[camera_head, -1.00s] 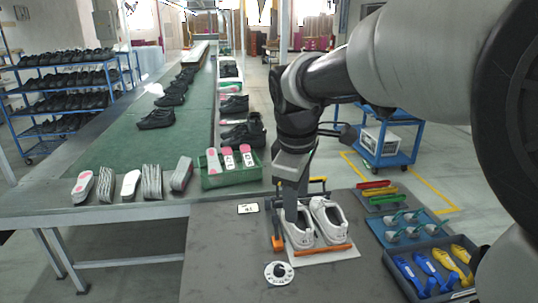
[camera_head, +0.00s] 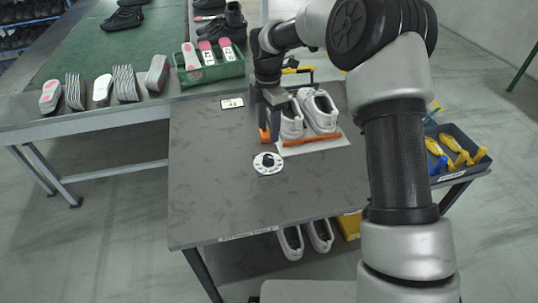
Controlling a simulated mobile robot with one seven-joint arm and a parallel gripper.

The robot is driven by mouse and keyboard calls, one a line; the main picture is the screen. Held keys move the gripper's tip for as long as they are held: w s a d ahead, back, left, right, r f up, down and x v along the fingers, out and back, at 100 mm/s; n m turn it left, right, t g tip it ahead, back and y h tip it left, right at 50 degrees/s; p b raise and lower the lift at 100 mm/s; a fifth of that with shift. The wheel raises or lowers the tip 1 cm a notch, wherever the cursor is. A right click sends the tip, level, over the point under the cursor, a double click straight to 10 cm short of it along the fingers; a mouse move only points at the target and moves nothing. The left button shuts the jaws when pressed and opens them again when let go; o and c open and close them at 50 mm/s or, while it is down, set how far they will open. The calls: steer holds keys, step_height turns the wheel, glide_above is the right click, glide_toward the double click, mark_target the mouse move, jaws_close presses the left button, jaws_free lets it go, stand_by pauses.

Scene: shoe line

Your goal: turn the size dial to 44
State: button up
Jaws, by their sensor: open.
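The size dial (camera_head: 267,163) is a white disc with a black knob in its middle, lying on the grey table in front of the shoes. Its numbers are too small to read. My gripper (camera_head: 273,128) is open and points down at the left side of the white shoes, behind the dial and apart from it. Its fingertips are partly hidden among the shoe and an orange part. A small white card (camera_head: 232,103) with a dark mark lies on the table behind and left of the dial.
A pair of white shoes (camera_head: 318,112) stands behind an orange bar (camera_head: 312,139). A green crate (camera_head: 213,68) of insoles is on the conveyor edge. A dark tray (camera_head: 457,150) with blue and yellow tools is at right. The table's left front is clear.

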mark_target(268, 157)
step_height(268, 157, down, 12)
steer(key=shift+r+b, duration=0.15)
steer(key=shift+b, duration=0.6)
steer(key=shift+c, duration=0.4)
steer(key=c, duration=1)
